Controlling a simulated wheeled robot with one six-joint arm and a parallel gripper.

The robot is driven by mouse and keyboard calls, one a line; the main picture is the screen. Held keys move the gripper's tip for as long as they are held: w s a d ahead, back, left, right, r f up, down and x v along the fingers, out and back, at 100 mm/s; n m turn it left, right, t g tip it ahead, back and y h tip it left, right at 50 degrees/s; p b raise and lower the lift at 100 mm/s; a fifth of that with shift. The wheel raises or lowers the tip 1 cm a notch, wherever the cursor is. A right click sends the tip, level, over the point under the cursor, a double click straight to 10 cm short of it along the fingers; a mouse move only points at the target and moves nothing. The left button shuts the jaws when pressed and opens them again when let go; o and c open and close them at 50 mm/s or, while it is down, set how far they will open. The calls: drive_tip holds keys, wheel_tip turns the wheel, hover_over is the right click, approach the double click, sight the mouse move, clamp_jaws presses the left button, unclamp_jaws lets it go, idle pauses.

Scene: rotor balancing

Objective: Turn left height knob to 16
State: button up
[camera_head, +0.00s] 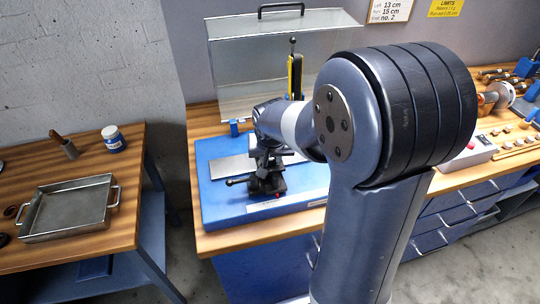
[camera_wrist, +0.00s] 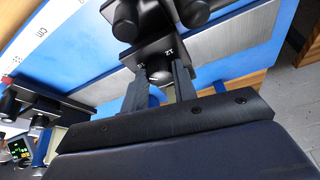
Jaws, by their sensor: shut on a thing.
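In the wrist view, the dark rounded left height knob (camera_wrist: 160,79) sits at the front of a black block (camera_wrist: 150,48) with small white markings; one reads 12, another at the left is too small to read surely. My gripper (camera_wrist: 159,76) has one finger on each side of the knob and is shut on it. In the head view, the black stand (camera_head: 268,184) is on the blue base (camera_head: 222,207), with my wrist above and behind it. The knob and fingertips cannot be made out there.
A clear guard box with a black handle (camera_head: 281,8) stands behind the base. A black lever (camera_head: 236,181) sticks out left of the stand. A second black stand (camera_wrist: 40,106) shows in the wrist view.

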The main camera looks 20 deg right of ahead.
drive_tip(key=shift+d+n+y, duration=0.15)
drive_tip(key=shift+n+y, duration=0.45)
drive_tip(key=shift+n, duration=0.9)
drive_tip(key=o, duration=1)
drive_tip(key=v, duration=1)
drive_tip(key=shift+s+r+b, duration=0.25)
drive_tip(key=shift+r+b, duration=0.1)
drive_tip(key=shift+b, duration=0.05)
